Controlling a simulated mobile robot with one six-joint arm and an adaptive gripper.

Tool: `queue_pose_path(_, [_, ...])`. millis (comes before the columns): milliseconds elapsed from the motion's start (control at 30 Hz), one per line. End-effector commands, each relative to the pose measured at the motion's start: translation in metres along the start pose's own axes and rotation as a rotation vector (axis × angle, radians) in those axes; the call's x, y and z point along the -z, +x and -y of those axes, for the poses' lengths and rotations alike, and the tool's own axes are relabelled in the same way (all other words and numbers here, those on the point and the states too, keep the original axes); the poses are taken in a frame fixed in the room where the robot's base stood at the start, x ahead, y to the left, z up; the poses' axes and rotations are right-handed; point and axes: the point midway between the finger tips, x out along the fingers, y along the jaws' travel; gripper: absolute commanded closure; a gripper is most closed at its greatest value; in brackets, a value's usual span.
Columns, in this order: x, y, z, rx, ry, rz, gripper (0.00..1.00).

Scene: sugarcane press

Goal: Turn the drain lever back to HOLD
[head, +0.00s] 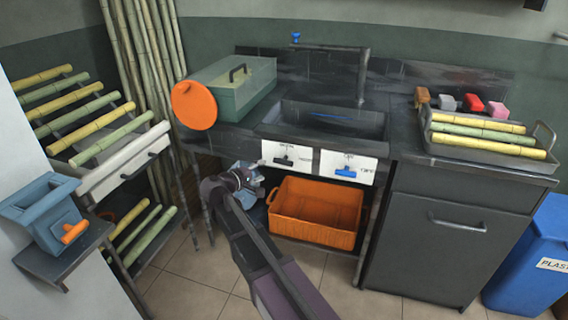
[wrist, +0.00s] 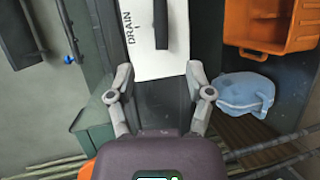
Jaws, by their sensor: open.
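The drain lever (head: 285,161) is a black handle on a white plate (head: 268,151) at the front of the sink counter. In the wrist view the black handle (wrist: 161,24) lies along the direction of the word DRAIN printed beside it on the plate (wrist: 147,62). In the head view it lies roughly level; the small words there are too blurred to read surely. My gripper (wrist: 158,76) is open and empty, its fingertips apart around the near edge of the plate and short of the handle. In the head view my gripper (head: 252,179) is left of and below the plate.
A second white plate with a blue lever (head: 346,171) is just right. An orange crate (head: 315,212) stands below on the shelf, with a light blue item (wrist: 245,93) beside it. The sink (head: 325,122) is above. A green box (head: 232,85) with an orange disc (head: 194,105) stands left.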

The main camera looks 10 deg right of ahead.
Motion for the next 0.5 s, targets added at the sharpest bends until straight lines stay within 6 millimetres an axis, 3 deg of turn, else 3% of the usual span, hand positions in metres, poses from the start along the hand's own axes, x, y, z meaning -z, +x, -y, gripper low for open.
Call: queue_pose_path(500, [0.001,0.077,0.002,0.000,0.000,0.001,0.33])
